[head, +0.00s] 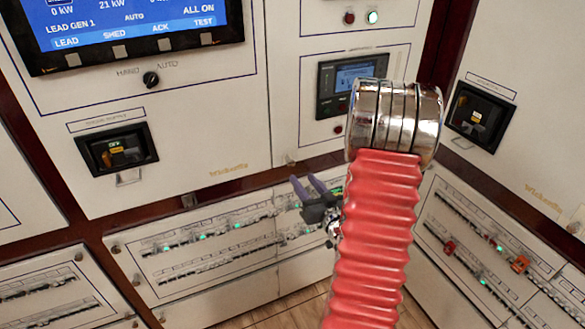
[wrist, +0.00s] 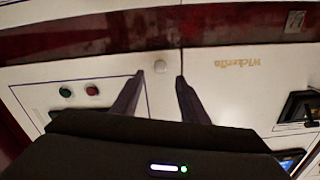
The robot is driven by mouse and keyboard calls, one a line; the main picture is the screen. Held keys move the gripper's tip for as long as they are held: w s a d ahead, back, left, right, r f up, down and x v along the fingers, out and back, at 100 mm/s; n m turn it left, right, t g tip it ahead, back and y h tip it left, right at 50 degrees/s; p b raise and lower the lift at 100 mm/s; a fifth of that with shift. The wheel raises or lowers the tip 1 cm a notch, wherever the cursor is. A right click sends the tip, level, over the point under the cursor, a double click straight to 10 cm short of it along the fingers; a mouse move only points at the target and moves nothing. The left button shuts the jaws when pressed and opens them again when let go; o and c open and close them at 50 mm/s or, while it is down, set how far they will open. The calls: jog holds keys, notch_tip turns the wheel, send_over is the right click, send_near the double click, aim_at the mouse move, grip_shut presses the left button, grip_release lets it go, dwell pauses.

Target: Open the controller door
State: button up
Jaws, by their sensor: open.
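The controller door (head: 285,95) is the pale panel with a small controller screen (head: 352,76), and it stands closed. It also shows upside down in the wrist view (wrist: 60,70). A small round knob (wrist: 160,66) sits at its lower corner, beside the seam to the neighbouring panel; the knob also shows in the head view (head: 291,160). My gripper (head: 306,182) is open and empty, just below the knob in the head view. In the wrist view my gripper's fingertips (wrist: 160,76) lie on either side of the knob in the picture. I cannot tell whether they touch it.
A large display (head: 130,25) and a breaker (head: 117,150) are on the left panel. Another breaker (head: 478,117) is on the right cabinet. Lower panels carry breaker rows with lit indicators. A dark red rail (wrist: 90,35) runs along the door's lower edge. My red arm hides part of the door.

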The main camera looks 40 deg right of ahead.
aim_at(291, 165)
jog(key=x, duration=0.8)
jog(key=shift+w+f, duration=0.1)
grip_shut()
dwell(0.4)
dwell(0.9)
